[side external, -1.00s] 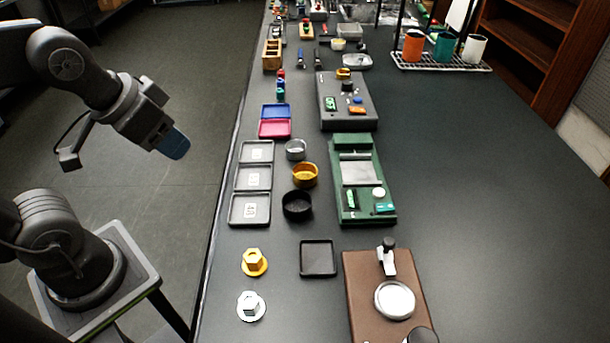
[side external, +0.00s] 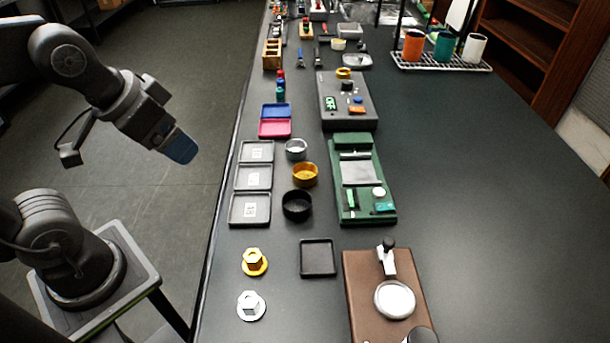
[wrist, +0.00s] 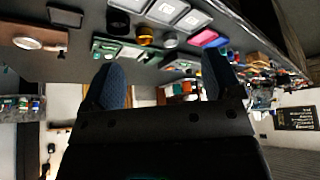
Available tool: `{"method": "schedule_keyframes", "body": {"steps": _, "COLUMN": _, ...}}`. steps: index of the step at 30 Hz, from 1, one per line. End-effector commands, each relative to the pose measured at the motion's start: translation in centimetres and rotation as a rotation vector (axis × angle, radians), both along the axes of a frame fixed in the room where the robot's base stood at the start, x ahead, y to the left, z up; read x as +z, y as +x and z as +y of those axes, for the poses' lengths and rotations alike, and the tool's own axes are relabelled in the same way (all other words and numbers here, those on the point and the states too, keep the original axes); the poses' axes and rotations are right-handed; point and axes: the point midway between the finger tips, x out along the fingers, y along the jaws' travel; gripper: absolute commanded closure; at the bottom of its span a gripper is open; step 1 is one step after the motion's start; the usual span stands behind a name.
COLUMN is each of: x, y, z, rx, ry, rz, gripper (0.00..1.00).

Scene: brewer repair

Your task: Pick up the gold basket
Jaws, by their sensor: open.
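The gold basket (side external: 304,175) is a short round cup. It stands on the black table between a silver basket (side external: 296,149) and a black basket (side external: 297,205). In the wrist view, the gold basket (wrist: 145,36) shows upside down near the top, between the dark and silver ones. My gripper (side external: 184,150) is in the air left of the table edge, at a distance from the baskets, its blue fingers pointing down and right. In the wrist view, its two blue fingers (wrist: 164,75) are spread apart with nothing between them.
Several grey trays (side external: 268,178) lie left of the baskets. A green device (side external: 347,206) stands close on their right. A small black tray (side external: 318,258), a gold hex piece (side external: 254,262) and a silver one (side external: 251,306) are nearer the camera.

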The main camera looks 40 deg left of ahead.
Motion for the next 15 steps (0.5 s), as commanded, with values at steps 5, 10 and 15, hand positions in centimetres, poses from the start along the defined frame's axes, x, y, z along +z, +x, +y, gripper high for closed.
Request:
{"method": "schedule_keyframes", "body": {"steps": 5, "x": 1.2, "y": 3.0, "z": -0.6, "rx": -0.200, "ry": 0.086, "rz": 0.074, "gripper": 0.16}}
{"method": "schedule_keyframes", "body": {"steps": 10, "x": 2.0, "y": 8.2, "z": -1.8, "rx": -0.551, "ry": 0.207, "rz": 0.184, "gripper": 0.16}}
{"method": "schedule_keyframes", "body": {"steps": 15, "x": 1.1, "y": 13.7, "z": -3.5, "rx": -0.924, "ry": 0.299, "rz": 0.280, "gripper": 0.16}}
